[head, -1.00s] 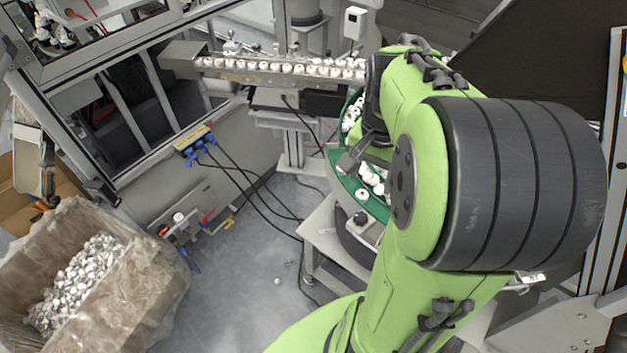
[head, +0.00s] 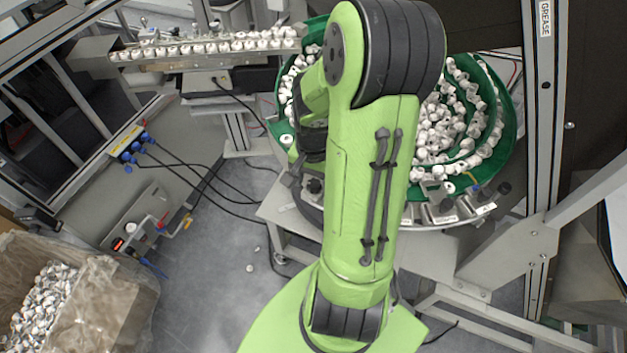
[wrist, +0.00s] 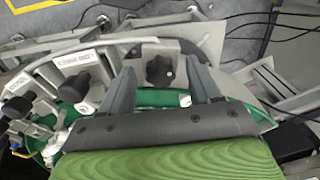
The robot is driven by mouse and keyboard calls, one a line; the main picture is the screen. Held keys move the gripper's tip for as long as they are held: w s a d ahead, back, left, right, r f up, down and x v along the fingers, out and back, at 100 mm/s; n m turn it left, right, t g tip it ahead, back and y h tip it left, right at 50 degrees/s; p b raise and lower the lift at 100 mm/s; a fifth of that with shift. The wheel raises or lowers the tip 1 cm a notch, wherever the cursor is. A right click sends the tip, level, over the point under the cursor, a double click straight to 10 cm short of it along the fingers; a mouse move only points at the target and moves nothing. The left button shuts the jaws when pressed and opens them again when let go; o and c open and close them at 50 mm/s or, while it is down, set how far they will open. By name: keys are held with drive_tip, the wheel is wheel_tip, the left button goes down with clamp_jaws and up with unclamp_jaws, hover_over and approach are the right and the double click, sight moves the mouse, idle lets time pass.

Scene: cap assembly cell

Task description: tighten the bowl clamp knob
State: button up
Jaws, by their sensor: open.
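Several black star-shaped knobs sit on grey brackets around the rim of the green bowl (head: 509,125). In the wrist view one black knob (wrist: 160,70) on a grey plate shows between the fingers of my gripper (wrist: 160,64). The gripper is open and empty, its fingers apart on either side of that knob in the picture; how far above it they are I cannot tell. Two other knobs, a middle one (wrist: 82,83) and a left one (wrist: 18,107), stand beside labelled brackets. In the head view my arm hides the gripper and part of the bowl.
White caps (head: 440,125) fill the bowl. A chute of caps (head: 205,47) runs at the upper left. A lined box of caps (head: 100,300) stands at the lower left. An upright metal post (head: 545,120) is right of the bowl. Cables cross the floor at left.

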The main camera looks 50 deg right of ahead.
drive_tip(key=shift+c, duration=0.4)
drive_tip(key=c, duration=1)
drive_tip(key=shift+o, duration=0.2)
drive_tip(key=m+b, duration=0.1)
drive_tip(key=m, duration=0.3)
drive_tip(key=shift+w+m, duration=0.15)
drive_tip(key=shift+m, duration=0.25)
drive_tip(key=m+b, duration=0.1)
drive_tip(key=m, duration=0.4)
drive_tip(key=shift+m+b, duration=0.3)
drive_tip(key=m+b, duration=0.1)
drive_tip(key=m, duration=0.4)
drive_tip(key=shift+w, duration=0.1)
drive_tip(key=shift+d+m+b, duration=0.1)
drive_tip(key=shift+m+b, duration=0.2)
drive_tip(key=shift+m, duration=2.4)
